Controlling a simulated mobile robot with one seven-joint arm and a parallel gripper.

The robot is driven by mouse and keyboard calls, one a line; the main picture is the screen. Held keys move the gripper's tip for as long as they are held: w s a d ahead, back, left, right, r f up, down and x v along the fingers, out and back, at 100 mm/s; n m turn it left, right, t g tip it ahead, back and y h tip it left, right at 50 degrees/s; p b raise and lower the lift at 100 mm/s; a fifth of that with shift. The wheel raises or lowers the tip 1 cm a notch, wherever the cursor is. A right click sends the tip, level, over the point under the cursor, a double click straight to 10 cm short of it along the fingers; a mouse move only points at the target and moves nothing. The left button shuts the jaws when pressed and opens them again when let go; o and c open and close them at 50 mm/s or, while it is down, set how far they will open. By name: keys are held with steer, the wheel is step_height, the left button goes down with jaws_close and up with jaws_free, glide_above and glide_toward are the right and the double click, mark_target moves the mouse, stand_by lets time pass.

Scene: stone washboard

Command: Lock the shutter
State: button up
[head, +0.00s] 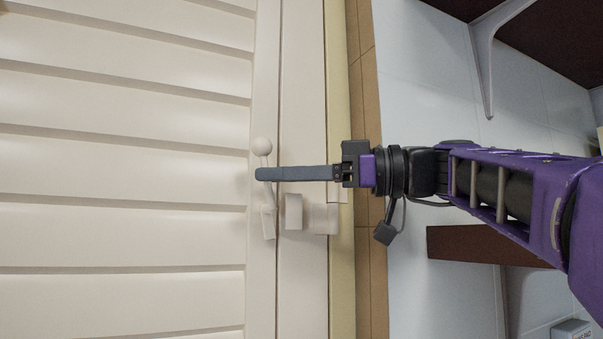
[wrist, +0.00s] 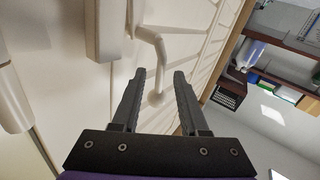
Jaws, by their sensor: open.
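The cream shutter (head: 120,190) with its horizontal slats fills the left of the head view. A cream latch handle (head: 268,225) with a round ball knob (head: 262,147) at its upper end stands along the shutter's right edge. My gripper (head: 260,174) reaches in from the right, its fingers crossing the handle just below the knob. In the wrist view my gripper (wrist: 160,73) is open, and the ball knob (wrist: 156,99) shows between its fingers. The bent handle rod (wrist: 153,38) rises from there. I cannot tell whether a finger touches it.
Cream catch blocks (head: 293,212) sit on the frame just right of the handle, below my gripper. A tan wall edge (head: 367,90) runs beside the frame. Dark shelves (head: 480,245) and a white bracket (head: 485,60) are on the wall at right.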

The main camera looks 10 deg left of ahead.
steer(key=shift+a, duration=1.1)
jaws_close()
stand_by(0.7)
